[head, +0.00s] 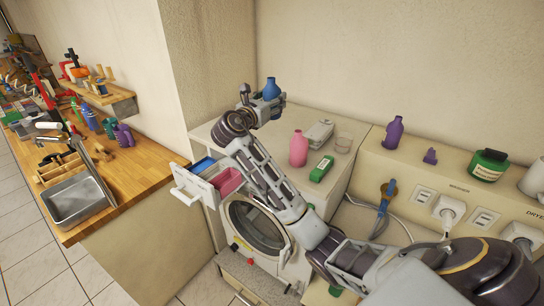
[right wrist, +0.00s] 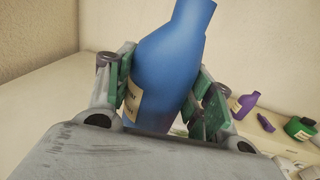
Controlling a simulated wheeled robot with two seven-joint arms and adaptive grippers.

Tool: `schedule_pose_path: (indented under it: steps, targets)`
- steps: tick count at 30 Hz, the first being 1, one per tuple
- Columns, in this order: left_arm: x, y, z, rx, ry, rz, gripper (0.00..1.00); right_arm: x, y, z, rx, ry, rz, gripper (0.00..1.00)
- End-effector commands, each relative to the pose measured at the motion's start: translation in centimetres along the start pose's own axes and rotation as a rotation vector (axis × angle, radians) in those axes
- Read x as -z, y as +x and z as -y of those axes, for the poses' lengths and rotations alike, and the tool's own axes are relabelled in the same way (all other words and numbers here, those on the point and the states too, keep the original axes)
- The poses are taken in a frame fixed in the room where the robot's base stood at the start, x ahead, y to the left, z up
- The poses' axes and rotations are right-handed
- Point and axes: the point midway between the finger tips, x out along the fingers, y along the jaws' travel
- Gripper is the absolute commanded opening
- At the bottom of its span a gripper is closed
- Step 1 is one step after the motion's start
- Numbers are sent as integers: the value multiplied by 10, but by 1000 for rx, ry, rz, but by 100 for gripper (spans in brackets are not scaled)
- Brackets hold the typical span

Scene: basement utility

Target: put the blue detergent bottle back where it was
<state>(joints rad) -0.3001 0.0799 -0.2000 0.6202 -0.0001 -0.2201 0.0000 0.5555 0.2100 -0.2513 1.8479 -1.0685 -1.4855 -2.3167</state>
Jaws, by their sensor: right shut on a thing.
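The blue detergent bottle (head: 271,88) is between the fingers of my right gripper (head: 267,105), over the back left part of the white washer top (head: 215,131). In the right wrist view the bottle (right wrist: 170,65) fills the middle, leaning a little to the right, with a pale label partly covered by a finger. The green-padded fingers of my right gripper (right wrist: 163,92) press on both its sides. The bottle's base is hidden behind the gripper, so I cannot tell whether it touches the washer top. My left gripper is not in view.
The detergent drawer (head: 193,187) is pulled out. A purple bottle (head: 394,132) stands on the ledge at right. Walls close off the back.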

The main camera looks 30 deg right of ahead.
Motion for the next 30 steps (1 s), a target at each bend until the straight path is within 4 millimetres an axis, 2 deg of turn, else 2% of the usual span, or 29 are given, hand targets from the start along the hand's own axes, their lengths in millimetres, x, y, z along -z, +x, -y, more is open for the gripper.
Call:
schedule_pose_path:
  steps: [3,12,30]
  targets:
    - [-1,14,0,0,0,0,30,18,0,0,0,-1,0,22]
    - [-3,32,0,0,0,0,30,41,0,0,-1,0,1,22]
    - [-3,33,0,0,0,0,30,47,0,0,-1,0,0,22]
